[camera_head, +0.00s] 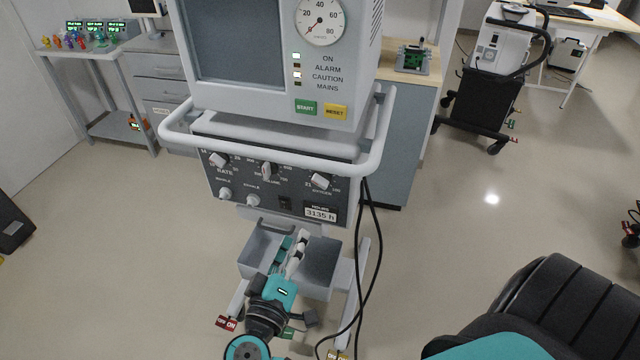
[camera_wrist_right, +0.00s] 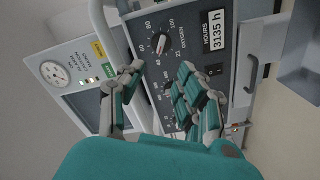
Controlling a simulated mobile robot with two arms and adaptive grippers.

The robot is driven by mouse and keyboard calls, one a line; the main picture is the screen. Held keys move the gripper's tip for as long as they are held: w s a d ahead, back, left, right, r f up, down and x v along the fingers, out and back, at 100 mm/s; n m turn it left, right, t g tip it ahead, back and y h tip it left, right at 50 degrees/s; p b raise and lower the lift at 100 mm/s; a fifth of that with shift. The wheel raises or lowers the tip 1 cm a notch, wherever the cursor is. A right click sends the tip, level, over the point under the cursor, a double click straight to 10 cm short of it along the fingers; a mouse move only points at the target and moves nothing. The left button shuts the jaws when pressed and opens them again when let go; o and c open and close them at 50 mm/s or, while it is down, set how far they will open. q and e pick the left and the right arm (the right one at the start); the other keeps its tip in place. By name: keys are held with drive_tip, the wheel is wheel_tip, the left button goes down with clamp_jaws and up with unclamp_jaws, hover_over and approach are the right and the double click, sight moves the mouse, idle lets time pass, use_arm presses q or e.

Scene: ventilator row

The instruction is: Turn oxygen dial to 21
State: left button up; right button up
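The oxygen dial (camera_head: 320,181) is a white knob at the right of the ventilator's dark control panel (camera_head: 233,184), with a scale from 21 to 100. In the right wrist view the oxygen dial (camera_wrist_right: 161,44) lies beyond the fingertips; I cannot read its exact setting. My right gripper (camera_head: 294,243) is below the panel in the head view, apart from the dial. In the right wrist view my right gripper (camera_wrist_right: 161,68) has its fingers spread, with nothing between them. My left gripper is not in view.
A white rail (camera_head: 375,150) runs around the ventilator above the panel. Rate and other knobs (camera_head: 219,160) sit left of the dial, and an hours display (camera_head: 320,212) sits below it. Black cables (camera_head: 372,235) hang at the right. A grey tray (camera_head: 322,262) lies below the panel.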

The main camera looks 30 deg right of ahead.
sight(320, 186)
drive_tip(key=p+x, duration=0.4)
drive_tip(key=x, duration=1.2)
drive_tip(key=shift+w+a+p, duration=0.1)
drive_tip(key=shift+a+p, duration=0.05)
drive_tip(key=shift+p, duration=0.25)
drive_tip(key=shift+w+d+f, duration=0.15)
drive_tip(key=shift+w+d, duration=0.1)
drive_tip(key=shift+d, duration=0.1)
clamp_jaws()
